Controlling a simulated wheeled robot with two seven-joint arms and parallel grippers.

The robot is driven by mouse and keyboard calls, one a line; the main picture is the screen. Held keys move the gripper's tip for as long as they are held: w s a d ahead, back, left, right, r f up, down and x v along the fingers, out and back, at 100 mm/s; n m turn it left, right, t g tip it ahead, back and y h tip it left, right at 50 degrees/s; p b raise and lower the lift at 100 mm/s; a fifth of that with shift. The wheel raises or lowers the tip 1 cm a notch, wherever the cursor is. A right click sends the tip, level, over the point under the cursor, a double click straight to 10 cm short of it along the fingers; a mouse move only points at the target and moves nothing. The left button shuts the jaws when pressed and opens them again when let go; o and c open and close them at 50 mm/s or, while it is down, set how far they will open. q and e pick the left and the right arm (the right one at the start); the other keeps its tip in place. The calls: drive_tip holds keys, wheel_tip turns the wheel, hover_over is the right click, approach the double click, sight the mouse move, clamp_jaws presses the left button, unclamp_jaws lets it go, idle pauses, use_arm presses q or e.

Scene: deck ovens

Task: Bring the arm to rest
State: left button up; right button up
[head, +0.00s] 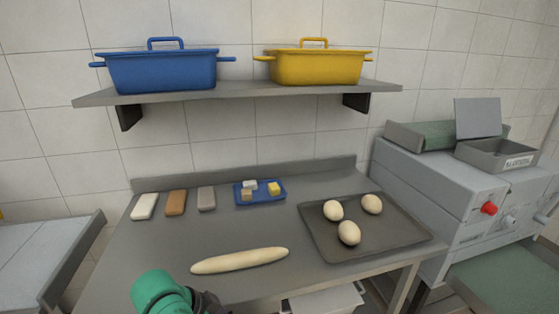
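A green and dark part of one of my arms shows at the bottom edge, left of the middle, in front of the steel table (160,248). I cannot tell which arm it belongs to. No gripper fingers show in the head view, so neither gripper can be seen. A long pale dough roll (240,260) lies near the table's front edge, just beyond the arm part.
A dark tray (408,240) with three dough balls is on the right. A small blue tray (261,199) with small blocks and three bars lie further back. Blue (165,72) and yellow (315,68) pots stand on a wall shelf (240,93). A grey machine (450,190) stands right.

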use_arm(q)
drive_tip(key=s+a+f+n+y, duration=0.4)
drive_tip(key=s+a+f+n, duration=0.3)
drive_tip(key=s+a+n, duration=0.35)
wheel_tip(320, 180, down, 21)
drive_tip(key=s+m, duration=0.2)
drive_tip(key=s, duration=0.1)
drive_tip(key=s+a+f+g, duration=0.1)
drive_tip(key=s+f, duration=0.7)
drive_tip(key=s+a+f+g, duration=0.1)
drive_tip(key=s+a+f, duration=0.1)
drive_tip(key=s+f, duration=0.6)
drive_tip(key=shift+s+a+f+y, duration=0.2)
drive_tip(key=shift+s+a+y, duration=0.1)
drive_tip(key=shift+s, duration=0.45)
